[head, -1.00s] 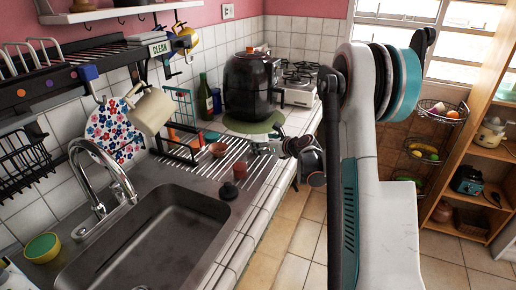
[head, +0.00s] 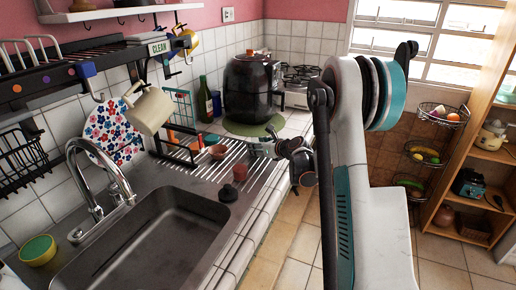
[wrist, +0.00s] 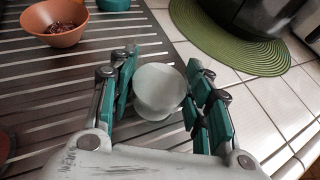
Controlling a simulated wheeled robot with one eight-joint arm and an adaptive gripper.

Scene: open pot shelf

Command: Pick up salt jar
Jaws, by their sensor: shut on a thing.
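The salt jar appears as a pale, round-topped jar (wrist: 158,88) in the wrist view, between the two teal-padded fingers of my gripper (wrist: 160,92). My gripper is shut on it, with fingers on its left and right sides. The jar's lower part is mostly hidden from above. In the head view my gripper (head: 262,148) is small, over the ridged drainboard by the counter's front edge. The jar cannot be told apart from it there.
A terracotta bowl (wrist: 55,24) with dark contents sits left on the drainboard. A green round mat (wrist: 232,38) under a black air fryer (head: 249,88) lies behind. A reddish jar (head: 240,172) stands near the sink (head: 150,240). White tiles at right are clear.

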